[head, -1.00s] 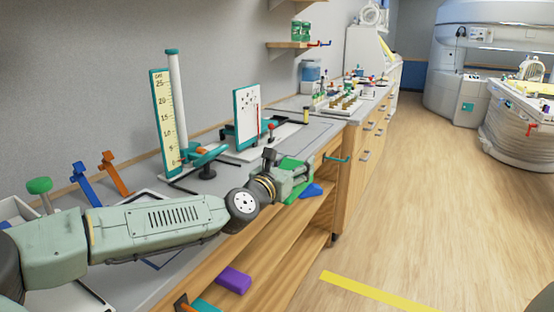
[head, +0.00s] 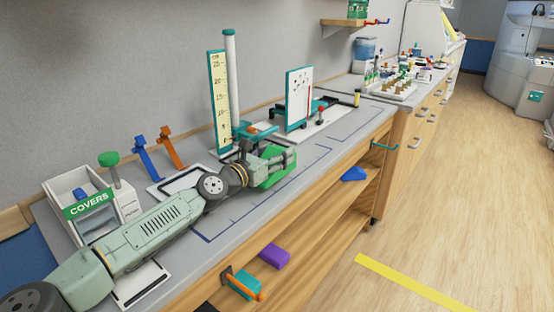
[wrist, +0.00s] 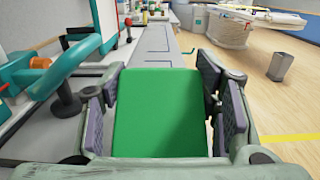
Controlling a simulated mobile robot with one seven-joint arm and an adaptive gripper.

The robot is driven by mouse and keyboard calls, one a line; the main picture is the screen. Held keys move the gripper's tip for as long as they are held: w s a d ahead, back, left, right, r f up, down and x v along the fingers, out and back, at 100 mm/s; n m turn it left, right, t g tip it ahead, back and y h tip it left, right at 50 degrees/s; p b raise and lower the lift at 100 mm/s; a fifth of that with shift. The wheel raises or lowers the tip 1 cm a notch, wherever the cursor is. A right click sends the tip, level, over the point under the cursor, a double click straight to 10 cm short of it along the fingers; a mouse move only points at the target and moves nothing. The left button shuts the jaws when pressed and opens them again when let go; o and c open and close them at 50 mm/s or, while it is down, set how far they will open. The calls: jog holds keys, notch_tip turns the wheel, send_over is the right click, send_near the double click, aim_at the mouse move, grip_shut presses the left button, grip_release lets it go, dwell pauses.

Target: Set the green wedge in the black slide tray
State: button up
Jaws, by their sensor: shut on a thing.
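The green wedge (wrist: 160,112) fills the space between the fingers of my gripper (wrist: 162,115) in the wrist view, with a broad flat green face towards the camera. My gripper is shut on it. In the head view the green wedge (head: 280,167) shows at the end of my arm, over the grey worktop beside the tall ruler stand. My gripper (head: 276,162) hides part of it. I cannot pick out the black slide tray for sure; a black-rimmed white piece (head: 143,284) lies at the near worktop edge.
A ruler stand (head: 218,100) and a white panel (head: 299,100) stand behind my gripper; teal and black fittings are close on its left in the wrist view. A blue wedge (head: 353,174), purple block (head: 274,256) and teal block (head: 246,284) are lower, at the shelves.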

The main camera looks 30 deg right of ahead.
notch_tip(320, 180, down, 3)
jog(key=shift+r+p, duration=0.1)
jog(key=shift+p, duration=0.45)
jog(key=shift+f, duration=0.25)
jog(key=shift+f, duration=0.15)
jog(key=o, duration=1.1)
